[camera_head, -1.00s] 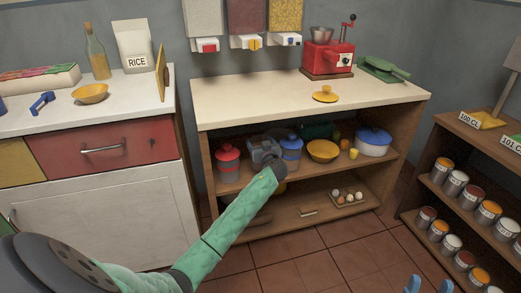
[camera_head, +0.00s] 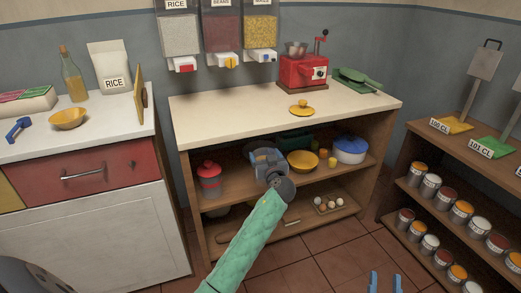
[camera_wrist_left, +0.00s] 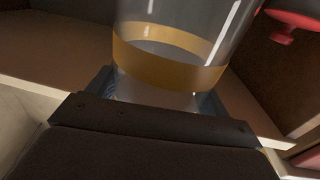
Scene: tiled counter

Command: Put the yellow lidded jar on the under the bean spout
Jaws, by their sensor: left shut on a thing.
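My left gripper (camera_head: 268,162) is in front of the upper shelf opening of the counter and is shut. In the left wrist view it is shut on a clear jar with a yellow band (camera_wrist_left: 165,62); the jar's top is out of frame. The arm and gripper hide the jar in the head view. A yellow lid with a knob (camera_head: 302,109) lies on the counter top. The bean spout, with a yellow knob (camera_head: 226,62), is under the middle wall dispenser (camera_head: 221,26). My right gripper (camera_head: 385,282) shows two blue fingertips apart at the bottom edge, empty.
The counter top (camera_head: 225,112) is clear below the dispensers. A red grinder (camera_head: 302,72) and green scale-like object (camera_head: 357,78) stand at its right. A red-lidded jar (camera_head: 209,180), yellow bowl (camera_head: 302,161) and blue-lidded pot (camera_head: 349,150) are on the upper shelf.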

